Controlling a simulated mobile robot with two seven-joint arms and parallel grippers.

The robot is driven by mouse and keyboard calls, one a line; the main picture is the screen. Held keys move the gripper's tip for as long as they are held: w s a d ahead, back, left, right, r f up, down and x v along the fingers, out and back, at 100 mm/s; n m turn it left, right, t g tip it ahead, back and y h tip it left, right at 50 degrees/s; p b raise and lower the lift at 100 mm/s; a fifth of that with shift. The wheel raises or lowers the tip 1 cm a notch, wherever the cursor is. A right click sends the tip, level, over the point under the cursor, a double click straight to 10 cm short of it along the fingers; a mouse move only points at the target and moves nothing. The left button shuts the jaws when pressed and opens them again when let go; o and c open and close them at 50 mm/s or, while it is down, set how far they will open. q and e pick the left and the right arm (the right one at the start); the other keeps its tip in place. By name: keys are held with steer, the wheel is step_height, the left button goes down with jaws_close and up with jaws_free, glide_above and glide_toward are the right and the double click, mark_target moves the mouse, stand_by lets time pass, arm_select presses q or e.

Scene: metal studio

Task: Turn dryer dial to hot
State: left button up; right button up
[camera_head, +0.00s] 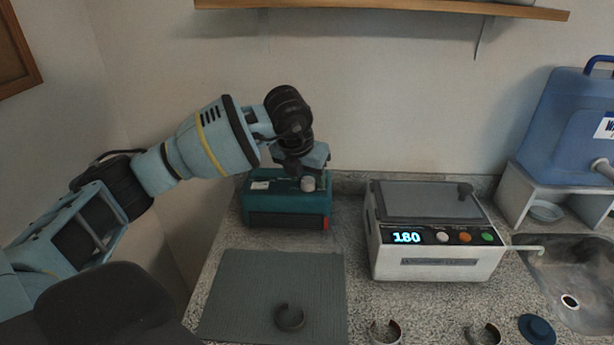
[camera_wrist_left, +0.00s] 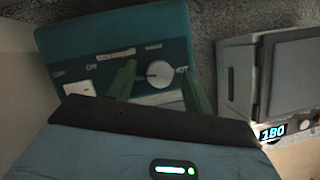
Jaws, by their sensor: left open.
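The dryer is a teal box with a dark lower front (camera_head: 262,212), standing against the back wall. Its top panel fills the upper left of the left wrist view (camera_wrist_left: 115,35). A round pale dial (camera_wrist_left: 159,74) with a small reddish mark sits on that panel; it shows in the head view too (camera_head: 308,184). My right gripper is out of view.
A white machine (camera_head: 440,262) with a lit "180" display stands right of the dryer. A grey mat (camera_head: 270,275) lies in front, with a dark cuff (camera_head: 289,318) on it. A sink (camera_head: 575,270) and blue water container (camera_head: 565,120) are at right. A shelf (camera_head: 380,6) is above.

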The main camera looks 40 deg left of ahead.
arm_select(q)
steer(key=shift+f, duration=0.1)
steer(key=c, duration=1)
steer(key=shift+o, duration=0.2)
